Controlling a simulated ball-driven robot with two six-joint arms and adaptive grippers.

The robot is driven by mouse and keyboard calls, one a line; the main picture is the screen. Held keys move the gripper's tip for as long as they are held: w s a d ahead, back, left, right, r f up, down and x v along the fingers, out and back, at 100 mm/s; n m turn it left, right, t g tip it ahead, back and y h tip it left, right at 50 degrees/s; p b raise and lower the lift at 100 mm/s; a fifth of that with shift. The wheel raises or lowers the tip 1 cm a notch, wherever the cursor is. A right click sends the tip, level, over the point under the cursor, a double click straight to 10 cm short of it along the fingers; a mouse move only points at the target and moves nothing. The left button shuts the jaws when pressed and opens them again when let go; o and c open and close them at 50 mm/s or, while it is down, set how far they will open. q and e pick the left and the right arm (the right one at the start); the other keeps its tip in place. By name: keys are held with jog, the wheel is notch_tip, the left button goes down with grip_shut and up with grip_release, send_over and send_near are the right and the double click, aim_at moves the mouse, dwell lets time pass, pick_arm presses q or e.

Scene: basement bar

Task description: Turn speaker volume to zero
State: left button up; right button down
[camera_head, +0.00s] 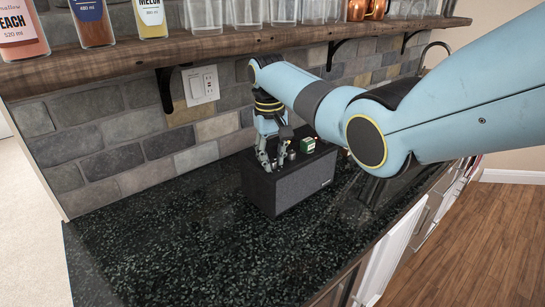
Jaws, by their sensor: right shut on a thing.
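A dark grey box-shaped speaker (300,189) stands on the black speckled counter, near the tiled wall. My right gripper (275,163) points down at the top of the speaker, at its left end, and is shut on a small knob there. The fingers cover most of that knob. Another small metallic knob (291,154) shows just right of the fingers. The marking at any knob is too small to read. My left gripper is not in view.
A wooden shelf (240,42) with bottles and glasses overhangs the counter (170,245). The counter's left and front areas are clear. A wall outlet (200,85) is behind.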

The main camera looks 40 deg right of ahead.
aim_at(274, 161)
jog(key=n, duration=0.4)
jog(key=shift+n, duration=0.3)
jog(key=n, duration=0.5)
jog(key=shift+t, duration=0.3)
jog(key=n, duration=0.9)
jog(key=shift+y, duration=0.3)
jog(key=shift+n, duration=0.3)
jog(key=c, duration=1.1)
grip_release()
jog(key=shift+r, duration=0.1)
jog(key=r, duration=1.2)
jog(key=shift+s, duration=0.3)
